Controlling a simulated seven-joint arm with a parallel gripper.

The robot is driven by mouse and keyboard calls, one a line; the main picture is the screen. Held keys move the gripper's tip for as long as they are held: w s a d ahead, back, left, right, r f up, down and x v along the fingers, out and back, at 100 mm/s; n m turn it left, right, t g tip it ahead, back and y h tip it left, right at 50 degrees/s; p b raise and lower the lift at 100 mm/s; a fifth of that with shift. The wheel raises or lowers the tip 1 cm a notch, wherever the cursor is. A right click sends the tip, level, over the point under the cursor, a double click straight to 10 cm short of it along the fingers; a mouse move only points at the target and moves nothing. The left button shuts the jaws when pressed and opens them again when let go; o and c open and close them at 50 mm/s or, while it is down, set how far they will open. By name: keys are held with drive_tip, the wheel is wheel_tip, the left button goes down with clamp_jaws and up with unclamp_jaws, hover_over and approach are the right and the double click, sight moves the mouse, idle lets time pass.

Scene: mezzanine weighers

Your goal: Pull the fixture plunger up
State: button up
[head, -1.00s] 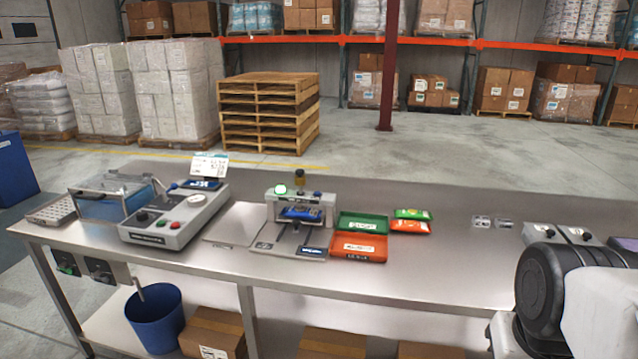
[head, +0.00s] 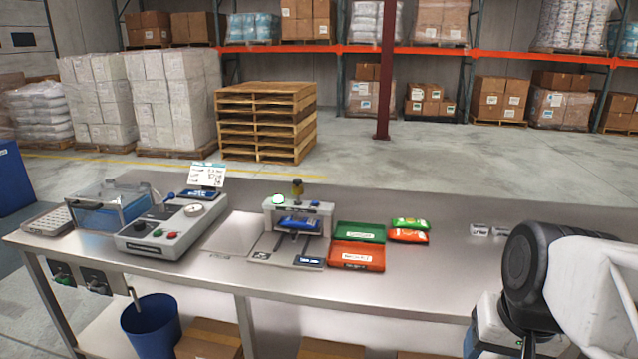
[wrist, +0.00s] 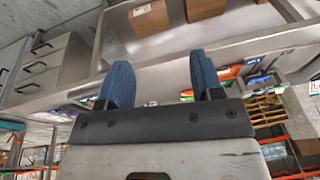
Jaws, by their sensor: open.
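The fixture (head: 325,218) is a small grey press-like frame on the steel bench. A dark and yellowish knob, which looks like the plunger (head: 297,187), stands upright on top of it. A blue packet or block (head: 299,224) sits under its crossbar. A round green light shows on its top left. My gripper (wrist: 161,75) has two blue fingers, apart and with nothing between them in the wrist view. It is out of sight in the head view, where only my arm shows at the right, well away from the fixture.
Left of the fixture are a grey weigher (head: 165,235) and a clear-lidded box (head: 112,208). Right of it are green (head: 340,232) and orange (head: 345,257) trays and two small packets (head: 410,236). The bench between the trays and my arm is mostly bare.

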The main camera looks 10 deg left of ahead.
drive_tip(key=w+a+r+m+y, duration=0.1)
drive_tip(key=w+a+m+y, duration=0.2)
drive_tip(key=w+a, duration=0.65)
drive_tip(key=w+a+r+m+g+y, duration=0.1)
drive_tip(key=w+a+r+m+y, duration=0.25)
drive_tip(key=w, duration=1.05)
drive_tip(key=w+a+f+m+y, duration=0.1)
drive_tip(key=w+a+m+y, duration=0.2)
drive_tip(key=w+a, duration=0.75)
drive_tip(key=m+t+y, duration=0.3)
drive_tip(key=m+y, duration=0.4)
drive_tip(key=m, duration=0.4)
approach(297, 179)
drive_tip(key=shift+w+a+f+n, duration=0.15)
drive_tip(key=shift+a+f, duration=0.1)
drive_tip(key=shift+a, duration=0.25)
drive_tip(key=shift+a+f+n, duration=0.1)
drive_tip(key=shift+a+f, duration=0.1)
drive_tip(key=shift+a, duration=0.35)
drive_tip(key=shift+a, duration=0.15)
drive_tip(key=shift+x, duration=3.75)
